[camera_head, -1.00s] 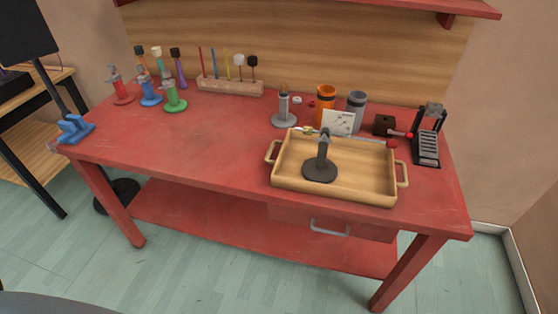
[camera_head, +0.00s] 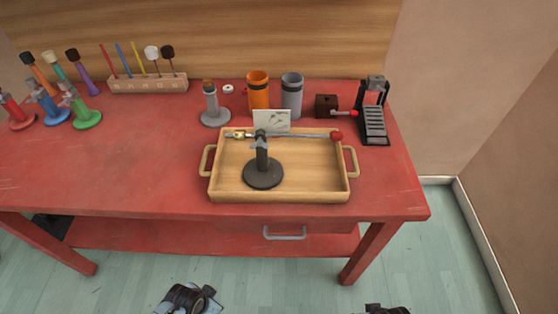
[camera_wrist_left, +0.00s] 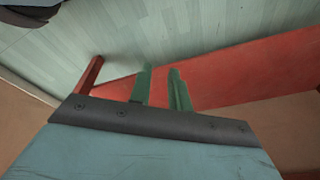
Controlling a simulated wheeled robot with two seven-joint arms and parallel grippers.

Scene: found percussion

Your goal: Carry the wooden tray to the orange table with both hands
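The wooden tray (camera_head: 225,195) lies flat on a red worktable (camera_head: 105,170), near its front edge. It has a handle at its left (camera_head: 206,161) and right (camera_head: 353,162) ends. A dark round-based stand (camera_head: 263,174) with a rod across its top is in the tray. My left gripper (camera_head: 205,297) is low at the bottom, in front of the table and apart from the tray. The left wrist view shows its two green fingers (camera_wrist_left: 160,85) spread with nothing between them. My right gripper (camera_head: 387,310) barely shows at the bottom edge; its fingers are unclear. No orange table shows.
Behind the tray stand a grey stand (camera_head: 214,110), an orange cup (camera_head: 258,92), a grey cup (camera_head: 292,95) and a small card (camera_head: 272,121). A black pedal-like device (camera_head: 374,120) is at the right. A mallet rack (camera_head: 148,83) stands back left. The table's left middle is clear.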

